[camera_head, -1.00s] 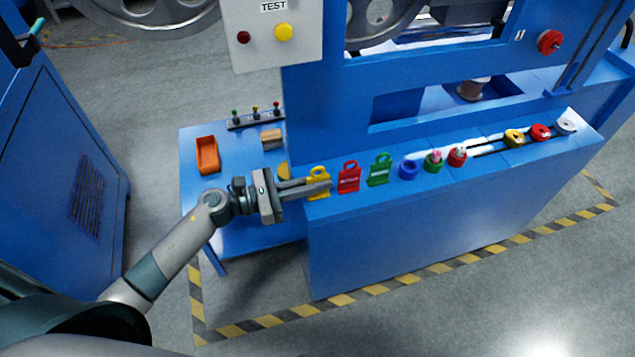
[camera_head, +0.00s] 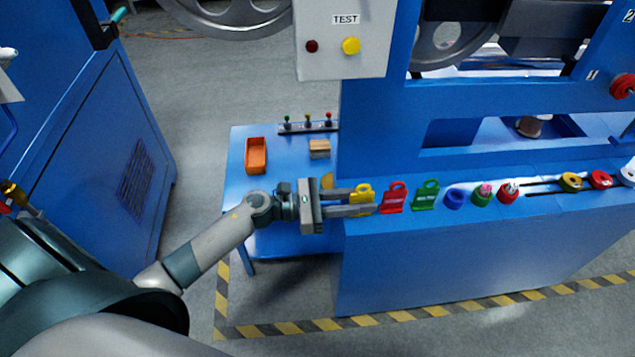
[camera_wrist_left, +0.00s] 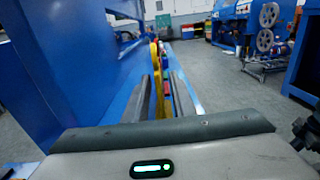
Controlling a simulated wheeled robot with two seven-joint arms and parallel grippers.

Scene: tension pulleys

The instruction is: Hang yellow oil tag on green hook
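The yellow tag (camera_head: 362,192) stands upright at the left end of a row on the blue machine ledge. My left gripper (camera_head: 362,202) is at this tag with its fingers apart, one on each side of it; the near finger covers its lower part. In the left wrist view the yellow tag (camera_wrist_left: 155,80) shows between the two fingers (camera_wrist_left: 161,95), with no clear contact. The green hook (camera_head: 287,121) is the leftmost of three coloured hooks on a dark rack on the blue side table. My right gripper is not in view.
A red tag (camera_head: 393,198) and a green tag (camera_head: 426,195) stand just right of the yellow one. The side table (camera_head: 285,180) holds an orange bin (camera_head: 256,155) and a wooden block (camera_head: 319,148). A TEST panel (camera_head: 345,62) overhangs behind. Most of the table is clear.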

